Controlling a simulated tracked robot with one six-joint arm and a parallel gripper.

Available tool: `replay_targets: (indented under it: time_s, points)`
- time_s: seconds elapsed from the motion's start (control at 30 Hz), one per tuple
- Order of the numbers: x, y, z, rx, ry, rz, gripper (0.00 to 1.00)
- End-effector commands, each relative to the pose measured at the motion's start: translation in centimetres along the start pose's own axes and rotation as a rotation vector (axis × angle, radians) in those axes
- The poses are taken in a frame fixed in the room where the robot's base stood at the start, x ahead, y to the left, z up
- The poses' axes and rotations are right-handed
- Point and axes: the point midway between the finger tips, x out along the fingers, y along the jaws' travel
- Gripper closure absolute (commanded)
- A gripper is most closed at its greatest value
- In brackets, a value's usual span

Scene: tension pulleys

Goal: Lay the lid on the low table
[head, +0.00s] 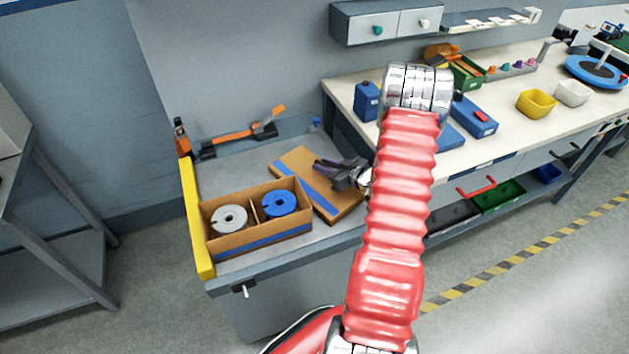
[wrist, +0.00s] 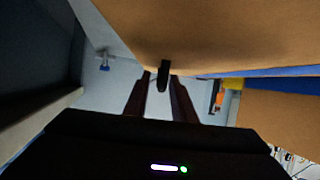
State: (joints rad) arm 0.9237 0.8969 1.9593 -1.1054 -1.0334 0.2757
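The lid (head: 292,178) is a flat brown cardboard piece with a blue stripe. It is off its box, beside and behind the open box's right end, over the low table (head: 245,165). I cannot tell whether its underside touches the tabletop. My gripper (head: 322,167) is over the lid. In the wrist view the lid (wrist: 230,35) fills the upper part, and its small black handle (wrist: 164,76) is between my fingertips (wrist: 162,80), which look closed on it. The open box (head: 262,230) holds a grey spool (head: 229,218) and a blue spool (head: 279,204).
A yellow rail (head: 195,220) edges the table's left side. An orange clamp (head: 240,133) lies at the back. The higher white workbench (head: 500,130) adjoins on the right, with blue boxes and yellow and white bins. Bare tabletop shows behind the open box.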

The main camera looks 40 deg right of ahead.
Motion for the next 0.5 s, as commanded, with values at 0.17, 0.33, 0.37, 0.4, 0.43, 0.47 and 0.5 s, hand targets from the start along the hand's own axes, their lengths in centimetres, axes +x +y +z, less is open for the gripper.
replay_targets:
  time_s: [0.17,0.33,0.37,0.4,0.43,0.47,0.5]
  points:
    - [-0.01,0.01,0.0,0.0,0.0,0.0,0.89]
    - [-0.02,0.01,0.0,0.0,0.0,0.0,1.0]
    - [-0.01,0.01,0.0,0.0,0.0,0.0,1.0]
    - [-0.01,0.01,0.0,0.0,0.0,0.0,1.0]
    - [-0.02,0.01,0.0,0.0,0.0,0.0,1.0]
    - [-0.02,0.01,0.0,0.0,0.0,0.0,1.0]
    - [-0.02,0.01,0.0,0.0,0.0,0.0,1.0]
